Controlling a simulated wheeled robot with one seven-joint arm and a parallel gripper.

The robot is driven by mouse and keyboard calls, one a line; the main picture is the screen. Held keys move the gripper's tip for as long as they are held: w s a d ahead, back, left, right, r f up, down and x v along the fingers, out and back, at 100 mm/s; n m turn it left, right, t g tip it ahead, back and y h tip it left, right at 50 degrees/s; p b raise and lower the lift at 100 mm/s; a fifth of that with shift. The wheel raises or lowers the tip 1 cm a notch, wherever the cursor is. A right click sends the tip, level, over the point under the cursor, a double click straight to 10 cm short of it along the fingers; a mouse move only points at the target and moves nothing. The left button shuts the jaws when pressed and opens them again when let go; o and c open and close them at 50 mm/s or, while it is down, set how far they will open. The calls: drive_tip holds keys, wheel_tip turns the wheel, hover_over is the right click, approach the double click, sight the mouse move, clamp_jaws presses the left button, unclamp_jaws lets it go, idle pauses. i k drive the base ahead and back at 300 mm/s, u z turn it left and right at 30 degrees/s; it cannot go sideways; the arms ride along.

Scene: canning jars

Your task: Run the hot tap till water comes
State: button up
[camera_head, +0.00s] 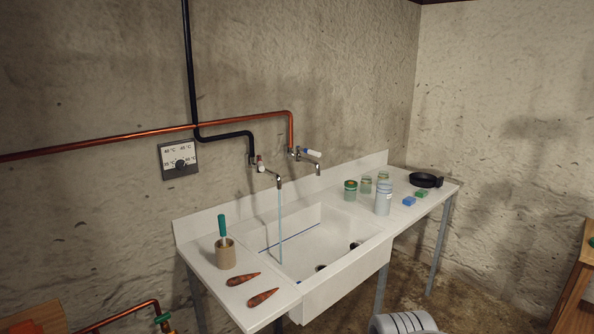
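Two wall taps stand over a white sink (345,274). The left tap (267,170) hangs from a black pipe and has a handle with a reddish end. A thin pale-blue stream of water (280,225) falls from its spout into the sink. The handle colours and the pipes do not plainly agree on which tap is hot.
A wall dial (178,158) carries temperature marks. The left counter holds a tan pot (225,254) with a green-handled tool and two reddish-brown carrot-shaped things (263,297). Jars (350,190), a grey cylinder (383,198), small blocks (409,201) and a black pan (426,180) stand right.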

sight(261, 165)
drive_tip(key=u, duration=0.6)
drive_tip(key=i, duration=0.65)
drive_tip(key=u, duration=0.4)
